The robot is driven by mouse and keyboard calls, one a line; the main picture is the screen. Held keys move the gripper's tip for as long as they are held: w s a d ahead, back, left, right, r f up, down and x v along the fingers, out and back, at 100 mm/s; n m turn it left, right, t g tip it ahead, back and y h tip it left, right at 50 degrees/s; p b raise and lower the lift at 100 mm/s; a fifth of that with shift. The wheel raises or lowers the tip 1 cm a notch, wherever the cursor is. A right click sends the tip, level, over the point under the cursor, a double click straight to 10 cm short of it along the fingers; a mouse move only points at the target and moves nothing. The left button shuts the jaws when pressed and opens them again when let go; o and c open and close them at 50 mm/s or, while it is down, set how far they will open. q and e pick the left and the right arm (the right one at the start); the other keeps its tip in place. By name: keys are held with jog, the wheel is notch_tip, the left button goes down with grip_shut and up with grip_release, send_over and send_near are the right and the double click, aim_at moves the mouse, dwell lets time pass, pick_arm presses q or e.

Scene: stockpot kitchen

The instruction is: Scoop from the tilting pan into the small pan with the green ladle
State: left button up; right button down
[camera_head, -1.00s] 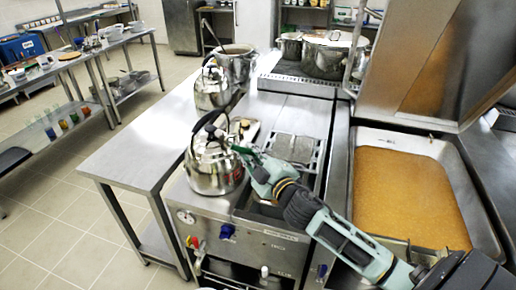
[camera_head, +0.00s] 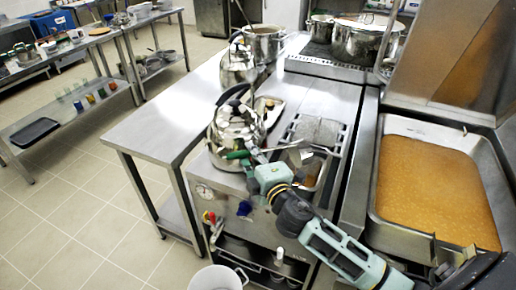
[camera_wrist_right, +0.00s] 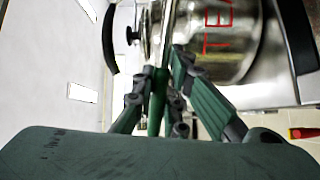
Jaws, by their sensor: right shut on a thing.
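My right gripper (camera_head: 249,160) is shut on the green handle of the ladle (camera_head: 236,155), in front of the nearer steel kettle. In the right wrist view the green handle (camera_wrist_right: 157,100) stands between the fingers (camera_wrist_right: 160,90). A shiny metal piece (camera_head: 291,146) right of the gripper may be part of the ladle; I cannot tell. The tilting pan (camera_head: 376,185) is at the right with its lid raised, holding an orange-brown food (camera_head: 436,190). I cannot clearly pick out the small pan. My left gripper is not in view.
The nearer kettle (camera_head: 237,122) is close to my gripper; its red lettering shows in the wrist view (camera_wrist_right: 219,25). Another kettle (camera_head: 238,66) and large pots (camera_head: 362,42) stand behind. A white bucket-like pot (camera_head: 216,279) is at the bottom. The left steel worktop (camera_head: 165,120) is mostly clear.

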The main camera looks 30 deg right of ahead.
jog(key=shift+a+f+n+b, duration=0.45)
jog(key=shift+f+n, duration=0.1)
jog(key=shift+f, duration=0.25)
jog(key=shift+a+f+n+b, duration=0.4)
jog(key=shift+f+n+b, duration=0.15)
jog(key=shift+f, duration=0.25)
jog(key=shift+a+f+n+b, duration=0.4)
jog(key=shift+f+n, duration=0.2)
jog(key=shift+f, duration=0.2)
dwell(1.0)
